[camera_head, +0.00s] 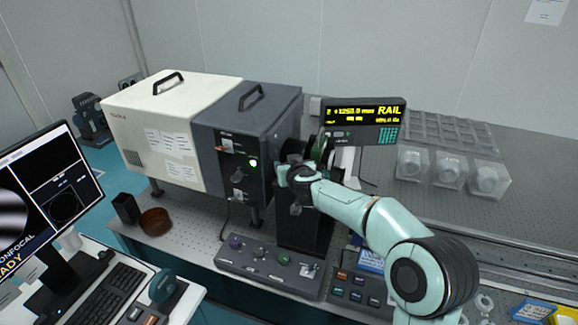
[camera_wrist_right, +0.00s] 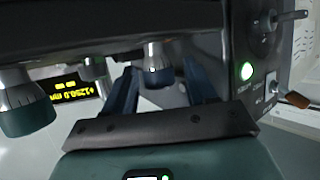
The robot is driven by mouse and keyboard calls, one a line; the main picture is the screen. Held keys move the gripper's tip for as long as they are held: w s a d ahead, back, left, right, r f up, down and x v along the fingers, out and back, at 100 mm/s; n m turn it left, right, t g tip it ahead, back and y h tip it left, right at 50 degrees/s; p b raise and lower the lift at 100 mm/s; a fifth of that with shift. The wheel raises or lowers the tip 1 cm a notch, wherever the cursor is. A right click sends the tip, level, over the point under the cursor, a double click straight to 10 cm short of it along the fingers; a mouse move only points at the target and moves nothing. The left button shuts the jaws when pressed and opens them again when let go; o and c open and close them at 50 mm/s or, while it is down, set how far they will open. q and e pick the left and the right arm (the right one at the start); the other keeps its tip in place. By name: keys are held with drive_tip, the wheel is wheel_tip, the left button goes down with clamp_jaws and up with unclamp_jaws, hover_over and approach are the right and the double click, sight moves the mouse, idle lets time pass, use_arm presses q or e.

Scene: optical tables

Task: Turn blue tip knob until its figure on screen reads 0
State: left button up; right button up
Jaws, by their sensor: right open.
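My right gripper (camera_wrist_right: 160,68) is open; in the wrist view its two dark fingers stand on either side of a small knurled knob (camera_wrist_right: 155,55). A larger knurled knob with a teal end (camera_wrist_right: 28,112) is at the left, and another small knob (camera_wrist_right: 94,68) lies between. In the head view my right arm reaches to the dark upright unit (camera_head: 303,232), and the wrist hides the knobs there. A black screen (camera_head: 364,122) shows yellow figures, about +1250.0 mm, and RAIL. My left gripper is out of view.
A dark grey box (camera_head: 245,125) with a green light stands left of my wrist, beside a cream box (camera_head: 165,130). A control panel (camera_head: 268,268) with coloured knobs lies in front. Clear blocks (camera_head: 450,172) sit at right. A monitor (camera_head: 45,200) is at far left.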

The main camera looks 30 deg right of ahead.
drive_tip(key=shift+c, duration=0.3)
drive_tip(key=c, duration=0.9)
drive_tip(key=shift+r+m+h+p, duration=0.1)
drive_tip(key=shift+m+h+p, duration=0.3)
drive_tip(key=shift+p, duration=0.05)
drive_tip(key=shift+w+a+r+m+g+h+p, duration=0.1)
drive_tip(key=shift+m+g+h+p, duration=0.6)
drive_tip(key=shift+m+h, duration=0.8)
drive_tip(key=shift+h, duration=0.1)
drive_tip(key=shift+m+g+h, duration=0.3)
drive_tip(key=shift+m+g, duration=0.1)
drive_tip(key=shift+g, duration=0.2)
drive_tip(key=m+g+h, duration=0.2)
drive_tip(key=m+g, duration=0.1)
drive_tip(key=shift+f+m+h, duration=0.25)
drive_tip(key=shift+m+h, duration=0.05)
drive_tip(key=shift+h, duration=0.1)
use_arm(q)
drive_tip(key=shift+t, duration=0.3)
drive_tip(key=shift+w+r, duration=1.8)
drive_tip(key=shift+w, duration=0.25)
use_arm(e)
drive_tip(key=shift+m+g+h, duration=0.8)
drive_tip(key=shift+m+g, duration=0.8)
drive_tip(key=shift+g, duration=0.1)
drive_tip(key=shift+s+m+g, duration=0.2)
drive_tip(key=shift+m+g, duration=0.1)
drive_tip(key=shift+g, duration=0.1)
